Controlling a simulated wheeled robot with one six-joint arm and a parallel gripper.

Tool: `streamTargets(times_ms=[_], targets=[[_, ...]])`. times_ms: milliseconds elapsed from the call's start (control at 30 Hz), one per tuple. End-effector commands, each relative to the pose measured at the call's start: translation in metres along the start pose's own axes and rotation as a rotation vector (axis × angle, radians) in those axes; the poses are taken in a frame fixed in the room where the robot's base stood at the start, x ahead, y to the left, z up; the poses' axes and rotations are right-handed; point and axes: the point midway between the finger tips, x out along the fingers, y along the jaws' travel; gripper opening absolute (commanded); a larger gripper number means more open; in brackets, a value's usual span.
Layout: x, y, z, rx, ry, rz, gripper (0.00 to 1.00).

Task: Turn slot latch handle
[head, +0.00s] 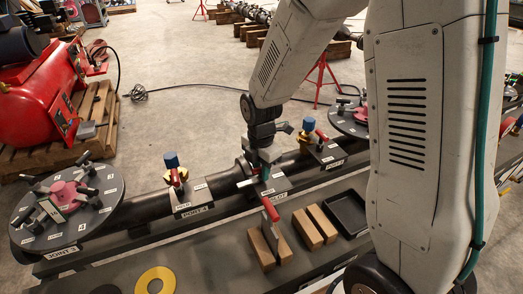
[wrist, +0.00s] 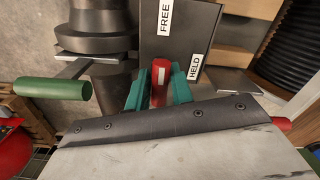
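The latch handle (wrist: 159,82) is a red grip with a white stripe, seen in the wrist view between the teal fingers of my gripper (wrist: 160,92). The fingers sit close against it on both sides and look shut on it. A dark plate (wrist: 178,45) beside it carries the labels FREE and HELD. The handle's base is partly hidden by the gripper body. In the head view my gripper (head: 266,172) is down at the middle latch station on the dark pipe (head: 228,188), and the handle is mostly hidden there.
A blue-topped red-handled latch (head: 174,172) stands left on the pipe, another (head: 309,128) right. A flanged disc (head: 66,208) is at the left end.

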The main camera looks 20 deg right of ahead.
Motion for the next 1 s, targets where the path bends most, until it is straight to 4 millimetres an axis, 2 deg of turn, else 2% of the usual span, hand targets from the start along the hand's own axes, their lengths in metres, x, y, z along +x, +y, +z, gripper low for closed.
streamTargets(times_ms=[67, 333, 500, 633, 800, 1000], targets=[[0.0, 0.0, 0.0, -0.063, 0.0, 0.001, 0.21], [0.0, 0.0, 0.0, 0.194, 0.0, 0.001, 0.21], [-0.036, 0.002, 0.0, 0.2, -0.001, 0.007, 0.21], [-0.057, 0.001, 0.0, 0.199, -0.001, 0.005, 0.21], [-0.069, 0.0, 0.0, 0.199, 0.0, 0.002, 0.21], [-0.07, 0.0, 0.0, 0.199, 0.0, 0.0, 0.21]])
